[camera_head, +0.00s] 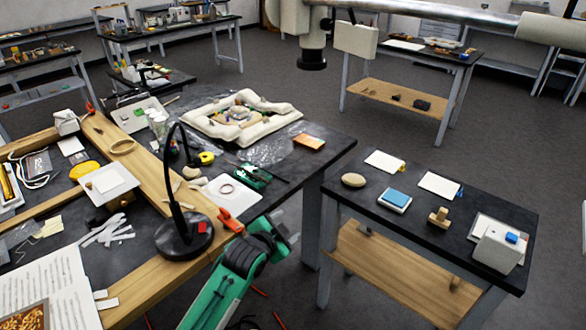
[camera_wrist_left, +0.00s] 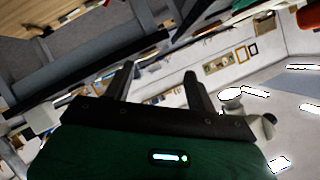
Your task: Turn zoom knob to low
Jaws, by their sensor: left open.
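A pale microscope-like head (camera_head: 312,25) hangs at the top of the head view from a thick horizontal boom (camera_head: 430,15). A dark round lens end (camera_head: 312,60) points down, and a pale box (camera_head: 356,38) is at its right side. I cannot make out a separate zoom knob or its setting. My left gripper (camera_head: 286,232) is at the end of the green arm, low in the picture and well apart from that head. In the left wrist view my left gripper (camera_wrist_left: 158,74) has its two dark fingers apart with nothing between them. My right gripper is not in view.
A black lamp (camera_head: 183,230) stands on the crowded left workbench (camera_head: 262,205), close to my left arm. A small side table (camera_head: 392,228) at the right holds a stone, pads and a white box (camera_head: 497,248). Open floor (camera_head: 400,120) lies behind it.

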